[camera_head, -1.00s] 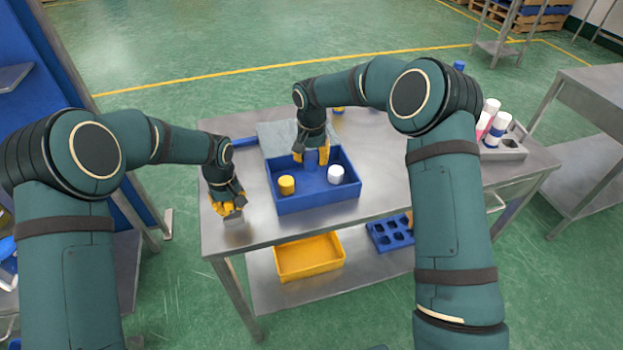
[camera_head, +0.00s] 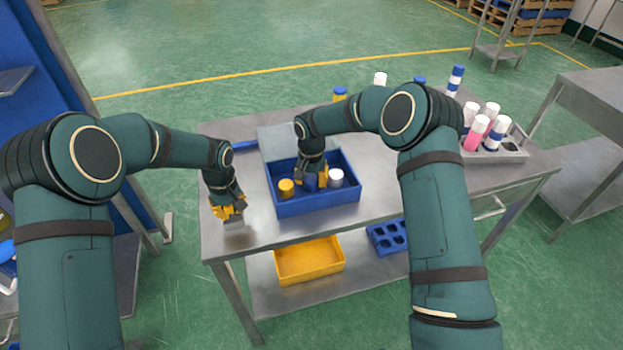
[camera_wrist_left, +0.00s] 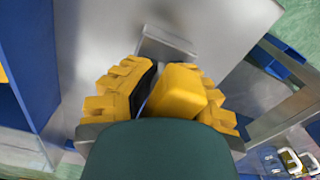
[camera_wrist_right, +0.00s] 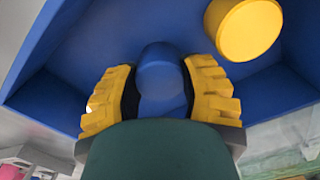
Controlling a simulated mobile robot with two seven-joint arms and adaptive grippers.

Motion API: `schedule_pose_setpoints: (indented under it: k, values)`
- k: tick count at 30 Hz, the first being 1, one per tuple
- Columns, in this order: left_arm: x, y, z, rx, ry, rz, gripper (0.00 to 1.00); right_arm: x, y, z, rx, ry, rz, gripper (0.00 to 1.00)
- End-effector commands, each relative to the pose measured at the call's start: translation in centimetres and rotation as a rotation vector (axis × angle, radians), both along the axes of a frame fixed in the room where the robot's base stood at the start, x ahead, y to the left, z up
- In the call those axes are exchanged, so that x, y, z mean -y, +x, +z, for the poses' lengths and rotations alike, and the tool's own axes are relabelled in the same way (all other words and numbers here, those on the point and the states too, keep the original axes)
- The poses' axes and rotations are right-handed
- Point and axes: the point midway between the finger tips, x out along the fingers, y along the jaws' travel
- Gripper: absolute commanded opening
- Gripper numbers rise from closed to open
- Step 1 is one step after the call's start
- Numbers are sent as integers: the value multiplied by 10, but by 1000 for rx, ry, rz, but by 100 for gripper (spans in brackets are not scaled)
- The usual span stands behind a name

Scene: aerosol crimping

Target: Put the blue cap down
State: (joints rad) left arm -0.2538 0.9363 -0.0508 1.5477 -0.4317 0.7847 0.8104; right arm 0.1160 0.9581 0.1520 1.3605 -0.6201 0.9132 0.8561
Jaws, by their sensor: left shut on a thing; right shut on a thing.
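The blue cap (camera_head: 310,182) is between the yellow fingers of my right gripper (camera_head: 312,178), low inside the blue bin (camera_head: 320,205). The right wrist view shows the cap (camera_wrist_right: 160,72) gripped upright; I cannot tell whether it touches the bin floor. A yellow cap (camera_head: 286,188) stands to its left and a white cap (camera_head: 336,178) to its right in the bin. My left gripper (camera_head: 229,210), at the table's front left, is shut on a tool with a yellow block (camera_wrist_left: 178,92) and a grey metal end (camera_wrist_left: 166,46).
The bin stands on a steel table (camera_head: 240,180). A grey tray (camera_head: 512,152) with several cans is at the table's right, and more cans stand at the back. A yellow bin (camera_head: 309,262) and a blue holed rack (camera_head: 388,238) sit on the lower shelf.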

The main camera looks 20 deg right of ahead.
Motion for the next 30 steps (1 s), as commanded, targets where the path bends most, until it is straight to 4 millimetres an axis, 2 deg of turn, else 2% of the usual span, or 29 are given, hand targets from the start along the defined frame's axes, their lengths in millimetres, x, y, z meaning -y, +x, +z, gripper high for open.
schedule_pose_setpoints:
  k: [1, 10, 14, 17, 24, 30]
  values:
    - [0, -4, -5, -13, 4, -1, 0, 0, 0, -1, 0, 0, 0, 56]
    - [0, -4, -5, -13, 4, -1, 0, 0, 0, 0, 0, 0, 0, 56]
    - [0, -4, -5, -13, 4, -1, 0, 0, 0, 7, 0, -1, 0, 56]
    - [0, -4, -5, -13, 4, -1, 0, 0, 1, 21, 3, 0, 0, 56]
    - [0, -4, -5, -12, 4, -1, 0, 0, 0, 70, 4, -1, 0, 56]
    - [0, -4, -5, -12, 4, -1, 0, 0, 0, 104, 2, -1, 0, 56]
